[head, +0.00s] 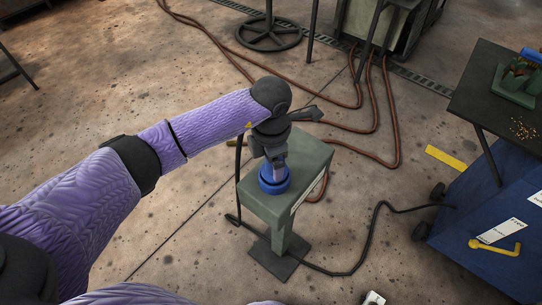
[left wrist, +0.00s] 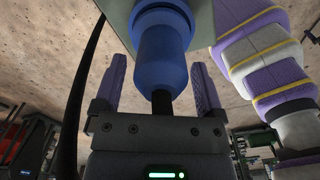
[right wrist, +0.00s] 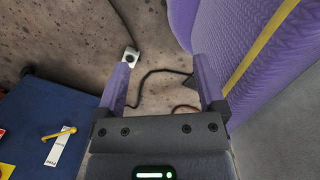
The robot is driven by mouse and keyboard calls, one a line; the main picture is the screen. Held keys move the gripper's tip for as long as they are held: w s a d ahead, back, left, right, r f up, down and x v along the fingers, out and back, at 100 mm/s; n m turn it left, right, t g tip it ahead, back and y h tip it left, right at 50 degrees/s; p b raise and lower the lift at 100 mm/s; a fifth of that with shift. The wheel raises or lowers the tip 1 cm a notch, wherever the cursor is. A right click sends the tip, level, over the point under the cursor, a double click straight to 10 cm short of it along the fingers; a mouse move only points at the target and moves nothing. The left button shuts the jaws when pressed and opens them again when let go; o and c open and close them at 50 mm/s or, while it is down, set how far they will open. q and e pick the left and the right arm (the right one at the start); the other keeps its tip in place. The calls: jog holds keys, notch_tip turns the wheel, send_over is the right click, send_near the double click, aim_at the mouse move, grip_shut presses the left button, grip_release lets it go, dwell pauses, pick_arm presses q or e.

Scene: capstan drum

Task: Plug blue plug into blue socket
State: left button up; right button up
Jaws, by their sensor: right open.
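The blue socket (head: 274,184) is a round blue ring on top of the green pedestal (head: 312,158). The blue plug (left wrist: 161,55) is upright against the socket, its wide end at the socket's collar; how deep it sits I cannot tell. My left gripper (head: 273,158) is above the socket. In the left wrist view my left gripper (left wrist: 160,85) has its fingers on either side of the plug, with a visible gap on both sides. My right gripper (right wrist: 162,88) is open and empty over the floor; it is not clear in the head view.
A black cable (head: 350,272) runs from the pedestal over the floor toward a blue cart (head: 500,215) at right. A dark table (head: 485,95) and brown hoses (head: 385,110) lie beyond. A small pale box (right wrist: 131,55) is on the floor. Floor left of the pedestal is clear.

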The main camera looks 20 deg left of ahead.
pick_arm(q)
jog(key=shift+o, duration=0.3)
notch_tip(320, 180, up, 6)
jog(key=p, duration=0.5)
jog(key=shift+r, duration=0.2)
notch_tip(320, 180, up, 4)
jog(key=p, duration=0.3)
jog(key=shift+f, duration=0.25)
pick_arm(e)
jog(key=w+a+r+t, duration=0.1)
jog(key=w+a+r, duration=0.2)
jog(key=r, duration=0.4)
jog(key=shift+w+a+r+y, duration=0.15)
jog(key=shift+a+r+y, duration=0.1)
jog(key=shift+a+y, duration=0.15)
